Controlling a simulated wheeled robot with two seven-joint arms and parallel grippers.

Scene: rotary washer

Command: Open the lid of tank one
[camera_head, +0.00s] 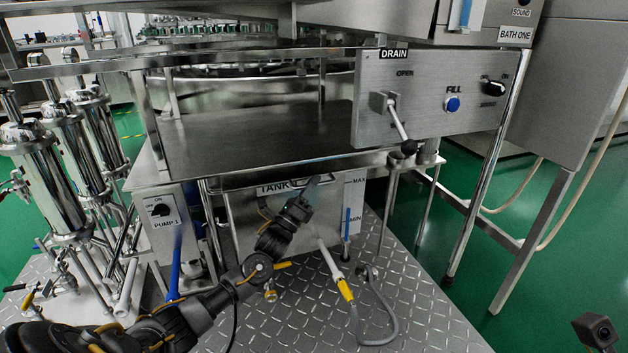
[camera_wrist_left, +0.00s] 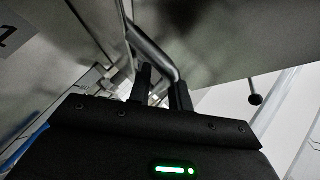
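The tank (camera_head: 243,222) is a steel box under the washer, marked "TANK", with the rest of its label hidden by my left gripper (camera_head: 318,187). Its lid cannot be made out clearly in the head view. My left gripper is at the upper front edge of the tank, just under the washer's tray. In the left wrist view its two fingers (camera_wrist_left: 162,88) stand apart. A bent metal bar handle (camera_wrist_left: 152,48) runs down to the fingertips; I cannot tell whether it lies between them. My right gripper is not in view.
The steel tray (camera_head: 260,140) hangs low over the tank. The drain panel (camera_head: 425,95) with its lever is at the right. The pump box (camera_head: 160,218) and steel cylinders (camera_head: 50,180) stand left. A grey hose (camera_head: 388,318) lies on the plate floor.

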